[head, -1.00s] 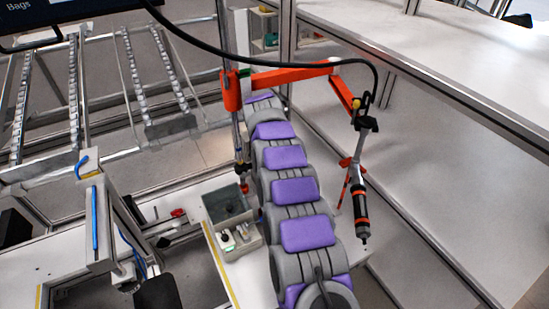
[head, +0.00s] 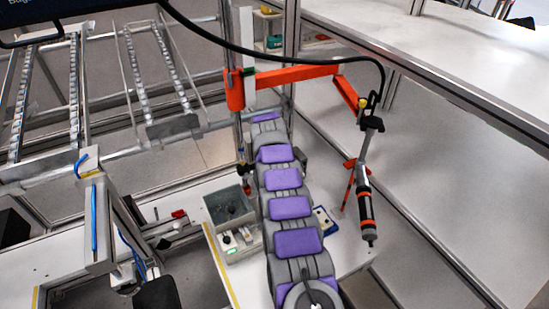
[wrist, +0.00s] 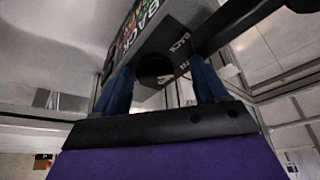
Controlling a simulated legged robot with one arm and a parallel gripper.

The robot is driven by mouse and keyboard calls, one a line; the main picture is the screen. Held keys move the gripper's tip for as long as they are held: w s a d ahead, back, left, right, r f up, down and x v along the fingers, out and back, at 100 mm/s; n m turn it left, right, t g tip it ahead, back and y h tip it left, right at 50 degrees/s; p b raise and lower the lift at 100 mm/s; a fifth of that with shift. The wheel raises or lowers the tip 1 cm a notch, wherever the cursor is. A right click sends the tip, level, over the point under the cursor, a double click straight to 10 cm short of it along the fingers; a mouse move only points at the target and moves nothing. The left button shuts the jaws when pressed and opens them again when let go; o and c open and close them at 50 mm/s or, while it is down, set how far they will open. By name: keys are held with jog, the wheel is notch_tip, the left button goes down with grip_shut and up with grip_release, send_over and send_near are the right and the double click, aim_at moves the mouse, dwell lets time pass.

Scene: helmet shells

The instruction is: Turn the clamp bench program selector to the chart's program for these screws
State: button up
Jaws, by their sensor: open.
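In the head view a grey control box (head: 238,244) sits on the bench left of my arm. It carries a small dark knob (head: 226,240) on a pale plate and a green spot; its markings are too small to read. A small blue-and-white panel (head: 325,220) lies on the bench right of my arm. I cannot tell which is the program selector. My gripper (wrist: 162,88) shows in the wrist view with two blue fingers apart, open. A dark round part lies between them, contact unclear. Beyond is a dark board (wrist: 140,30) marked "BACK". In the head view my arm hides the gripper.
A grey bin (head: 229,203) stands behind the control box. An orange jib arm (head: 290,77) holds a hanging screwdriver (head: 366,210) right of my arm, with a black cable overhead. A metal frame and shelf (head: 450,90) close off the right side.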

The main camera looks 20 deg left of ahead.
jog(key=shift+d, duration=0.15)
jog(key=shift+d+r, duration=0.1)
jog(key=shift+c, duration=0.6)
jog(key=shift+d, duration=0.15)
jog(key=c, duration=0.9)
jog(key=shift+r, duration=0.1)
jog(key=shift+c, duration=0.2)
